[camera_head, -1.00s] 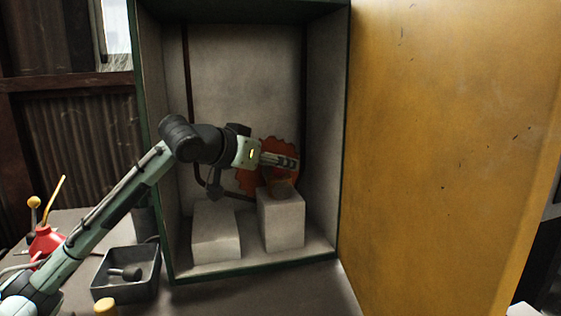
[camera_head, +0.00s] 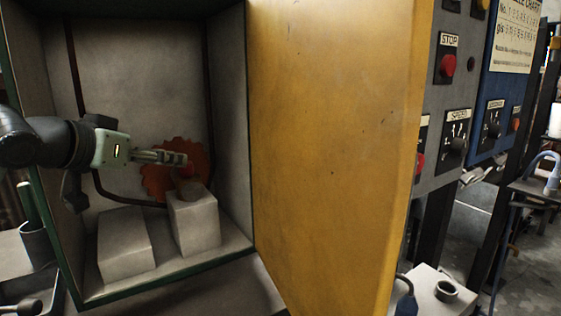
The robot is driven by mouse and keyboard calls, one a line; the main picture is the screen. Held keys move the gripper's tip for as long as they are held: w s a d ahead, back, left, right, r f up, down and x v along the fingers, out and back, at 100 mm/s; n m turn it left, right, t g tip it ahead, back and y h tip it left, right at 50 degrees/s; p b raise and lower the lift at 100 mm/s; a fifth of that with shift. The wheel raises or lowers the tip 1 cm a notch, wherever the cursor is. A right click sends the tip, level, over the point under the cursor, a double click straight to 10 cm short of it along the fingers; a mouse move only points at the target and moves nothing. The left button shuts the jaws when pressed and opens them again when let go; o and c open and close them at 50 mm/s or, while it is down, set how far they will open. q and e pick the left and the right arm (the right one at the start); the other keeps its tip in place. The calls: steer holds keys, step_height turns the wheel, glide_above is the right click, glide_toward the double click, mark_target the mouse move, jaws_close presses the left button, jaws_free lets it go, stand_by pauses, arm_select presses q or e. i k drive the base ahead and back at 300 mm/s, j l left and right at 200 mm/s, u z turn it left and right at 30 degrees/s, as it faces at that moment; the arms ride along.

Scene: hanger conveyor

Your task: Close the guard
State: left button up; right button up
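The guard is the large yellow door (camera_head: 325,130), hinged at the right edge of the green-framed cabinet (camera_head: 165,281). It stands open, swung out toward me. Inside the cabinet, a red-orange toothed wheel (camera_head: 154,181) shows near the back wall, above a grey block. My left gripper (camera_head: 183,159) reaches into the cabinet, in front of the wheel and above the block. Its fingers look close together, but I cannot tell whether they hold anything. My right gripper is not in view.
Two grey blocks (camera_head: 126,243) (camera_head: 194,222) stand on the cabinet floor. Right of the guard are a control panel with a red stop button (camera_head: 447,66) and a speed knob (camera_head: 457,147). A light box with a round socket (camera_head: 446,291) stands at the lower right.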

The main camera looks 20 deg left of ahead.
mark_target(337, 88)
steer(key=k+l, duration=1.2)
steer(key=l, duration=0.1)
